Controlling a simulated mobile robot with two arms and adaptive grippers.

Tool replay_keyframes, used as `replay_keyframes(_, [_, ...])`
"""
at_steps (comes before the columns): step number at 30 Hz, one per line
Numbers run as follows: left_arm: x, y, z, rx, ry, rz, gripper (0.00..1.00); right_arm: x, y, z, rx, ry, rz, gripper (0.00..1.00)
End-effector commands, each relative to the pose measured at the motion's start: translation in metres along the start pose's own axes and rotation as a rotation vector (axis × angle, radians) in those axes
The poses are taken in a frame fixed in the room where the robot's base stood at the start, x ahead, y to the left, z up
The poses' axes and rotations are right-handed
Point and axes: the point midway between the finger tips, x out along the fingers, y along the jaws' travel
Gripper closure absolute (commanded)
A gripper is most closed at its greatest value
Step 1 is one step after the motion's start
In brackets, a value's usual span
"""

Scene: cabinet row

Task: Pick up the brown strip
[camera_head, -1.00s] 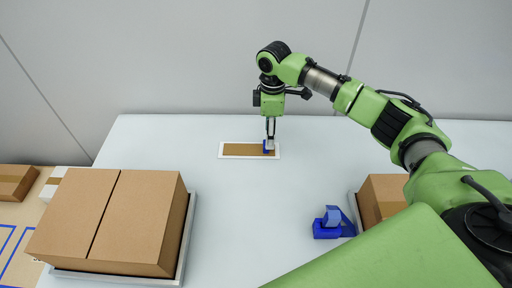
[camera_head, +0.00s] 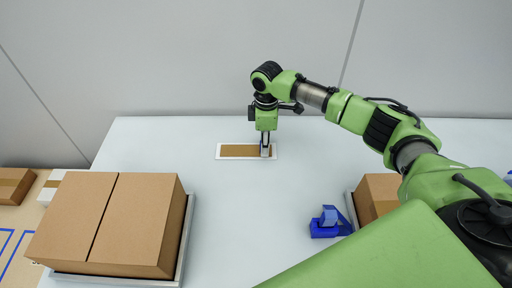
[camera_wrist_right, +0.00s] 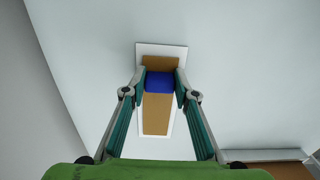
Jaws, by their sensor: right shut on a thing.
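The brown strip (camera_head: 238,151) lies over a white rectangular plate (camera_head: 218,152) on the pale table; whether it touches the plate is unclear. It also shows in the right wrist view (camera_wrist_right: 156,115), with a blue block (camera_wrist_right: 159,82) across it near one end. My right gripper (camera_head: 265,154) points down at the strip's right end. In the right wrist view its two fingertips (camera_wrist_right: 160,84) press in from both sides at the blue block, shut on the strip there. My left gripper is not in view.
A large brown box (camera_head: 108,222) stands in a grey tray (camera_head: 185,240) at the front left. A blue tape dispenser (camera_head: 328,222) stands at the front right, beside another brown box (camera_head: 377,198). A wall (camera_head: 180,60) rises behind the table. The table's middle is clear.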

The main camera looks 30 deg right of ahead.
Motion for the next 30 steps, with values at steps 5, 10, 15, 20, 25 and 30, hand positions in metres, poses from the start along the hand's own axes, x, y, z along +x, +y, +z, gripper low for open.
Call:
replay_keyframes(5, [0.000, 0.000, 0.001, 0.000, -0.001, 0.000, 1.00, -0.004, 0.001, 0.000, 0.000, 0.001, 0.001, 0.82])
replay_keyframes(10, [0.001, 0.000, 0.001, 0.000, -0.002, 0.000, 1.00, -0.019, 0.001, -0.001, 0.000, 0.002, 0.002, 0.82])
replay_keyframes(15, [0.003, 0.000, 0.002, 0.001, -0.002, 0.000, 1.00, -0.041, -0.009, -0.001, -0.002, 0.001, 0.001, 0.82])
replay_keyframes(20, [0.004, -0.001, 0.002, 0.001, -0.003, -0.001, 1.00, -0.064, -0.028, -0.002, -0.003, 0.002, 0.001, 0.82])
replay_keyframes(25, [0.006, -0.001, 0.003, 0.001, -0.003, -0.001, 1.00, -0.092, -0.052, -0.002, -0.004, 0.002, 0.003, 0.82])
replay_keyframes(30, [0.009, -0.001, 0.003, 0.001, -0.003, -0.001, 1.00, -0.103, -0.081, -0.003, -0.004, 0.001, 0.001, 0.82])
